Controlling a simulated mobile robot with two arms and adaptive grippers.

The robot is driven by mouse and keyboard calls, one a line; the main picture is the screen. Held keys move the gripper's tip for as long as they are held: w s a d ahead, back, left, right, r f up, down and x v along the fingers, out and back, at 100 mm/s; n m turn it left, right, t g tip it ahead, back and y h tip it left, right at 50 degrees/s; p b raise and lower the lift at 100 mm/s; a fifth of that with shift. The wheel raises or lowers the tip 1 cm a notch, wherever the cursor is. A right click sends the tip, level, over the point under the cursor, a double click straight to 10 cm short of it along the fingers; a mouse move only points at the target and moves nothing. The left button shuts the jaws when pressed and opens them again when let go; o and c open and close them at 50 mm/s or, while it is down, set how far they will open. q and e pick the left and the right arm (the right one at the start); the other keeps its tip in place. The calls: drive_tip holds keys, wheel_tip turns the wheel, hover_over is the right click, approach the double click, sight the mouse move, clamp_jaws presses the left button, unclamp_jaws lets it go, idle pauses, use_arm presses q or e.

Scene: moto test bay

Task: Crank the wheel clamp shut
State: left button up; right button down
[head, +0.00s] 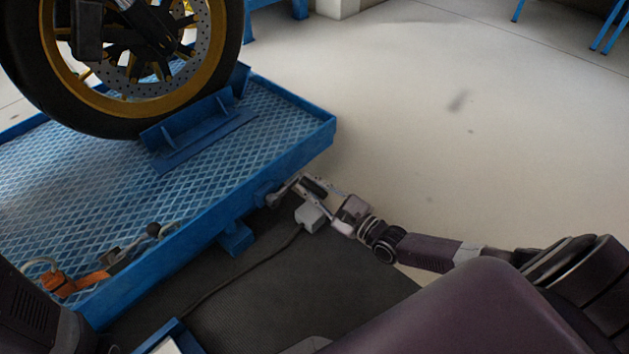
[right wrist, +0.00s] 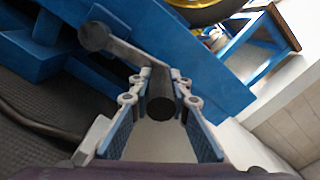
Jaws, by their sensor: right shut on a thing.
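The crank is on the side of the blue lift platform (head: 280,118). Its hub (right wrist: 96,36) and grey arm (right wrist: 130,50) show in the right wrist view, and its dark handle (head: 314,186) points out from the platform. My right gripper (head: 306,188) is shut on this handle, with a finger on each side of its round end (right wrist: 161,106). The blue wheel clamp (head: 195,122) stands on the platform at the motorcycle's wheel (head: 222,50), which has a gold rim and black tyre. I cannot tell how tightly the clamp bears on the tyre. My left gripper is out of view.
An orange strap (head: 88,283) with metal hooks lies on the platform at the left. A pale box (head: 310,216) with a cable is just below my right gripper. A dark mat (head: 290,280) lies in front of the platform. The pale floor to the right is clear.

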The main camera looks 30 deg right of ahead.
drive_tip(key=shift+s+a+f, duration=0.1)
drive_tip(key=shift+s+f, duration=0.05)
drive_tip(key=shift+f, duration=0.25)
drive_tip(key=shift+s+a+f, duration=0.1)
drive_tip(key=shift+f, duration=0.3)
drive_tip(key=shift+a, duration=0.2)
idle(1.1)
drive_tip(key=c, duration=1.8)
unclamp_jaws()
drive_tip(key=shift+d+r, duration=0.1)
drive_tip(key=shift+r, duration=0.05)
drive_tip(key=shift+s+d, duration=0.1)
drive_tip(key=shift+d, duration=0.05)
drive_tip(key=v, duration=1.1)
drive_tip(key=shift+s, duration=0.35)
